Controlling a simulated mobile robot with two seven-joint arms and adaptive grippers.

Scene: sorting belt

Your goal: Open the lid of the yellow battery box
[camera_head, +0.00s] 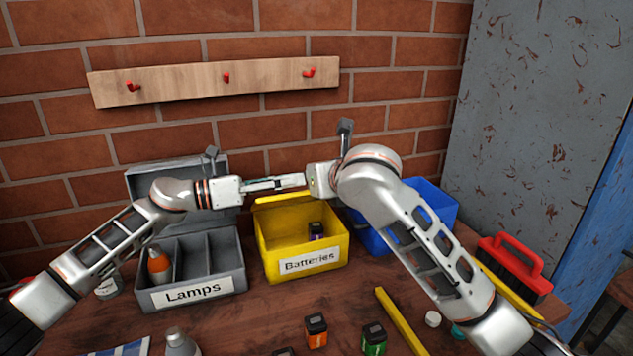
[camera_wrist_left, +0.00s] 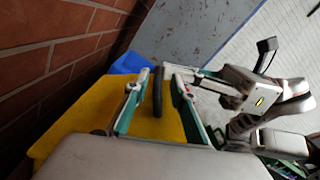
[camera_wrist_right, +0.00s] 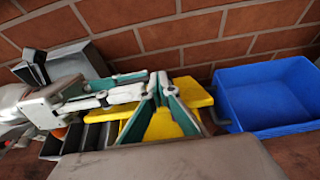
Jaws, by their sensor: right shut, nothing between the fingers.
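The yellow battery box (camera_head: 268,240), labelled "Batteries", stands mid-table. Its top is open, and a dark purple-topped battery (camera_head: 317,231) shows inside. Its yellow lid (camera_head: 282,199) is raised at the back, partly hidden by my grippers. My left gripper (camera_head: 298,181) is above the lid, pointing right. In the left wrist view its fingers (camera_wrist_left: 161,74) are apart, with a dark rounded bar (camera_wrist_left: 157,92) showing between them; I cannot tell if they touch it. My right gripper (camera_wrist_right: 159,79) is shut and empty, close to the left gripper. Yellow lid parts (camera_wrist_right: 190,92) show behind its fingers.
A grey "Lamps" box (camera_head: 232,277) with an orange bottle (camera_head: 158,265) stands left. A blue bin (camera_head: 437,205) stands right, behind my right arm. Loose batteries (camera_head: 316,331), a yellow bar (camera_head: 398,318) and a red-handled brush (camera_head: 515,265) lie around. The brick wall is close behind.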

